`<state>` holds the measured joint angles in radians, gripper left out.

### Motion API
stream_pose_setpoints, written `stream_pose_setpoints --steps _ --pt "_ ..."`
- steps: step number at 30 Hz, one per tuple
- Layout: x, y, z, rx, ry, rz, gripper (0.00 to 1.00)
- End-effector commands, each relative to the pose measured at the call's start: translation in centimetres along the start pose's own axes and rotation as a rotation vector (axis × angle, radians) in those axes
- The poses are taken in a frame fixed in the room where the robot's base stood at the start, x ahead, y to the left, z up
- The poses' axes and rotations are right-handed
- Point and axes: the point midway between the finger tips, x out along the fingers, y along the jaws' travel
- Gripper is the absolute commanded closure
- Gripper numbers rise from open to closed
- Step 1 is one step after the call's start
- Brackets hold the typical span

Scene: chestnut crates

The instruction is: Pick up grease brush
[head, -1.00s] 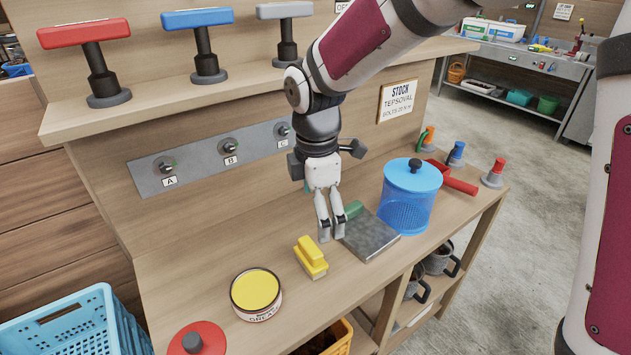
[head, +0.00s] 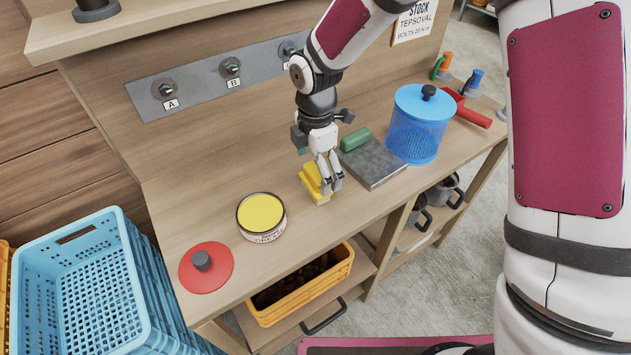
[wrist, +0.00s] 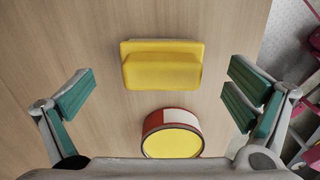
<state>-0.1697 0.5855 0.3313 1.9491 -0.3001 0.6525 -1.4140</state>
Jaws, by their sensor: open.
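The grease brush, as I take it, is a yellow block with a raised grip on a wider yellow base (head: 313,184). It lies on the wooden bench. In the wrist view the brush (wrist: 162,66) sits at upper middle, between the lines of the two fingers and apart from both. My gripper (head: 331,184) is right beside and above the brush in the head view, its fingers partly covering the brush's right side. The green-padded fingers (wrist: 160,98) are wide apart in the wrist view, with nothing held. The exact height above the brush is hard to tell.
An open grease tin (head: 261,216) and its red lid (head: 206,267) are to the left. A grey plate (head: 373,163), a green cylinder (head: 355,139) and a blue mesh container (head: 418,130) are to the right. A blue crate (head: 85,280) stands beside the bench.

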Motion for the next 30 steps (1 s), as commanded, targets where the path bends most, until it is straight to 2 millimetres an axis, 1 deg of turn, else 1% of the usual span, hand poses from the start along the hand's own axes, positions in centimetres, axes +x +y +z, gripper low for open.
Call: stream_pose_setpoints --steps 9,13,19,20,21,23,24,26,27,30 --pt "4.2 -0.3 -0.2 -0.001 0.000 -0.004 0.02" --pt "4.9 -0.2 -0.2 -0.001 0.000 -0.003 0.02" --pt "5.0 -0.2 -0.1 0.000 0.000 -0.001 0.02" --pt "5.0 -0.2 -0.1 0.000 0.000 -0.002 0.06" --pt "5.0 -0.2 -0.1 0.000 0.000 -0.002 0.15" --pt "5.0 -0.2 -0.1 0.000 0.000 -0.002 0.29" --pt "5.0 -0.2 -0.1 0.000 0.000 -0.002 0.38" --pt "5.0 -0.2 -0.1 0.000 0.000 -0.002 0.52" --pt "5.0 -0.2 -0.1 0.000 0.000 -0.002 0.56" --pt "4.9 -0.2 -0.1 0.000 0.000 -0.002 0.56"
